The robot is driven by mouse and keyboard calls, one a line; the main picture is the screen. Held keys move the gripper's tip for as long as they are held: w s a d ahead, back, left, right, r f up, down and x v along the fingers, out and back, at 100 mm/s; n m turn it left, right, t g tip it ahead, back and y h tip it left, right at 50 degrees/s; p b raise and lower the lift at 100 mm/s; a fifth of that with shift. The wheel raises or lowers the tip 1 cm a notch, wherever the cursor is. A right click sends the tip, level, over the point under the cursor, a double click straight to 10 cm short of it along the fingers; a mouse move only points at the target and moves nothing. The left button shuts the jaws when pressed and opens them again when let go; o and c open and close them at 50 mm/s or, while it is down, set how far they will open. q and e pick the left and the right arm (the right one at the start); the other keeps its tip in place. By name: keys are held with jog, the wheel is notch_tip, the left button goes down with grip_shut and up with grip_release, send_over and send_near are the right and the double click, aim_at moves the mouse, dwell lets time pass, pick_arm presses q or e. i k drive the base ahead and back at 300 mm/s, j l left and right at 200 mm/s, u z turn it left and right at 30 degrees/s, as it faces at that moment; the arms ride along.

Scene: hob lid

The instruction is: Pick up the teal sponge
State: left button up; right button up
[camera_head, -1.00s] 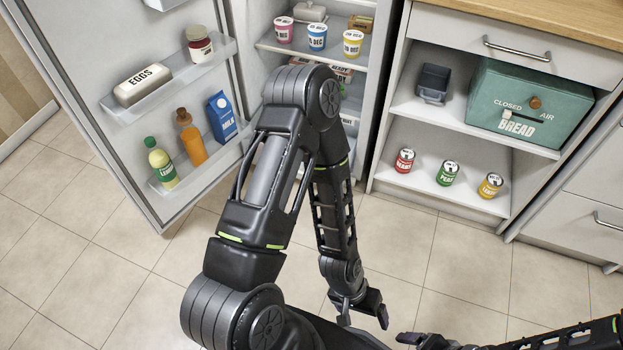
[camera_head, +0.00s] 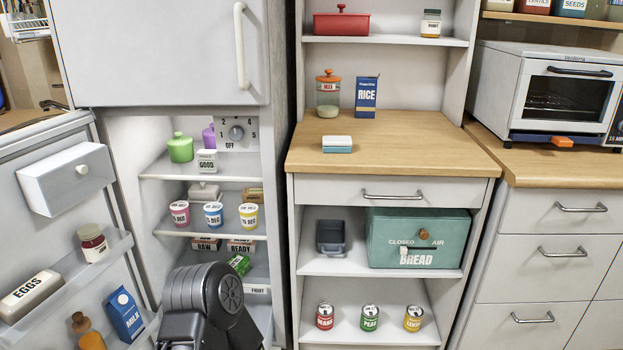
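The teal sponge (camera_head: 337,144) lies flat on the wooden counter in the middle of the head view. It has a white upper layer and a teal lower layer. It is near the counter's front edge, and nothing touches it from above. Part of one of my arms, a dark elbow, shows at the lower left in front of the open fridge. Neither of my grippers is in this view.
A glass jar (camera_head: 329,95) and a blue rice box (camera_head: 366,97) stand behind the sponge on the counter (camera_head: 430,150). The counter right of the sponge is clear. A teal bread box (camera_head: 418,238) sits below. The open fridge door (camera_head: 60,215) is at left.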

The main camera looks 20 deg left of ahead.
aim_at(331, 145)
jog(key=i+l, duration=0.15)
jog(key=i, duration=0.35)
jog(key=i+l+z, duration=0.1)
jog(key=i, duration=0.45)
